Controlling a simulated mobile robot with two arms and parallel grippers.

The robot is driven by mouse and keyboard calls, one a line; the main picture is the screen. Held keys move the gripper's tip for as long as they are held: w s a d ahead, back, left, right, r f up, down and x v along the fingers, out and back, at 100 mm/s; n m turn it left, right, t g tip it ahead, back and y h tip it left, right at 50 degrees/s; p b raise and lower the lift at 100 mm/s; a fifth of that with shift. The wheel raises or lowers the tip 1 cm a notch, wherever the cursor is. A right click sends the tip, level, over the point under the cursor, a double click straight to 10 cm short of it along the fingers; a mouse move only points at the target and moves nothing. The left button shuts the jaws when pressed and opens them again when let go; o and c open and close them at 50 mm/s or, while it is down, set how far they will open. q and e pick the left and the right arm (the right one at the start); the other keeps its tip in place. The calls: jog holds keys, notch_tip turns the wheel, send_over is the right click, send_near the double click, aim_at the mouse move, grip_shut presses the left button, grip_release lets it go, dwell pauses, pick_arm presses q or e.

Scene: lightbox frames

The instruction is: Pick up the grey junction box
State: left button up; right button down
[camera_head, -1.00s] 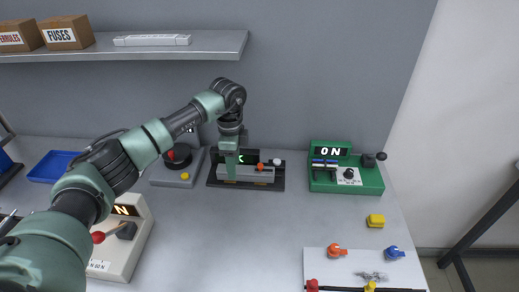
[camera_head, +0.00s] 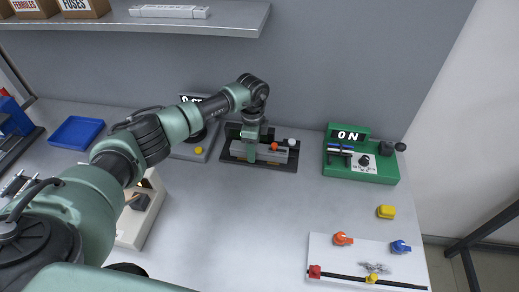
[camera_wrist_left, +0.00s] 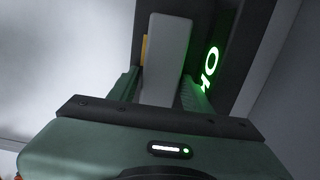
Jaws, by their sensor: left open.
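The grey junction box (camera_head: 278,156) is a low grey block in a black fixture (camera_head: 292,166) at the back of the bench, with an orange knob and a white knob showing at its right. My left gripper (camera_head: 251,157) points down over the left half of the box and hides part of it. In the left wrist view the grey block (camera_wrist_left: 167,60) stands between the two green fingers (camera_wrist_left: 160,92), with a narrow gap showing at the right finger. The jaws are open. My right gripper is not in view.
A green device (camera_head: 362,172) with an "ON" display stands to the right. A grey unit (camera_head: 190,151) with a yellow button is close on the left. A shelf (camera_head: 235,20) overhangs behind. The middle bench is clear.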

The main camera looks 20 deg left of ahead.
pick_arm(q)
grip_shut()
